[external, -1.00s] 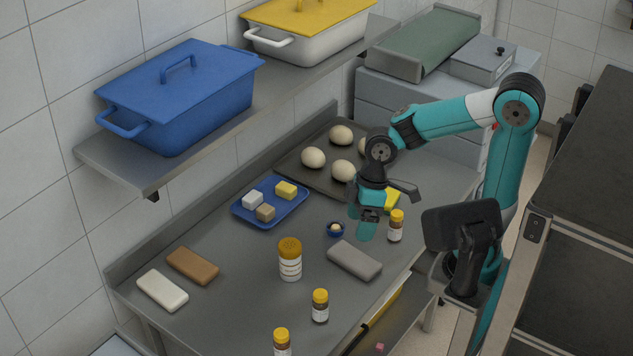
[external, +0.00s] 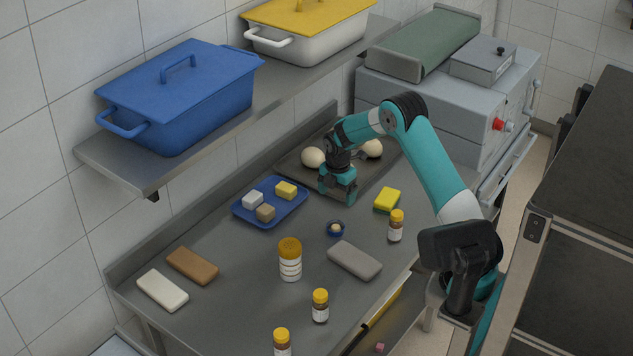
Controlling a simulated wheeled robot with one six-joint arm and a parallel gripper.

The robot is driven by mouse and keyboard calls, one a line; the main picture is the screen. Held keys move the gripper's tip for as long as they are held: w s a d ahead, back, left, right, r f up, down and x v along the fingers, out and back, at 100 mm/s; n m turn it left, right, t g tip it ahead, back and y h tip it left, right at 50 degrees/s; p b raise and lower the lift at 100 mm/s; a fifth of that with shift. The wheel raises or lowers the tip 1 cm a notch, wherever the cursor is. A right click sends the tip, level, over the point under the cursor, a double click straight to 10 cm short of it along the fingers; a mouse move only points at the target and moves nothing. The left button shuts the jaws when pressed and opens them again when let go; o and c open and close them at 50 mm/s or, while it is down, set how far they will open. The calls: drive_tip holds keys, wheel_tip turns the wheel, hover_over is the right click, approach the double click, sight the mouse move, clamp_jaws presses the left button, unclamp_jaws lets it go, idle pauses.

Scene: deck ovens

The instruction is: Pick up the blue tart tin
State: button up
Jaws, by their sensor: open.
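The blue tart tin (external: 335,234) is a small round dark-blue cup with a pale filling. It sits upright on the steel counter, right of the blue tray and above the grey block. My gripper (external: 337,198) points down at the near edge of the baking sheet, above and behind the tin in the picture, apart from it. It is open, with nothing seen between its fingers. My arm hides part of the baking sheet and some dough balls.
The blue tray (external: 240,214) holds several small blocks. The baking sheet (external: 375,185) lies behind. A shelf (external: 160,180) overhangs at the back left.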

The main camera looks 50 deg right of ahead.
drive_tip(key=p, duration=0.2)
hover_over(334, 227)
wheel_tip(334, 227, down, 7)
drive_tip(key=shift+d+r, duration=0.15)
drive_tip(key=shift+r, duration=0.05)
drive_tip(key=shift+a+f+p, duration=0.2)
drive_tip(key=shift+f+p, duration=1)
drive_tip(key=shift+f, duration=1.45)
drive_tip(key=c, duration=1)
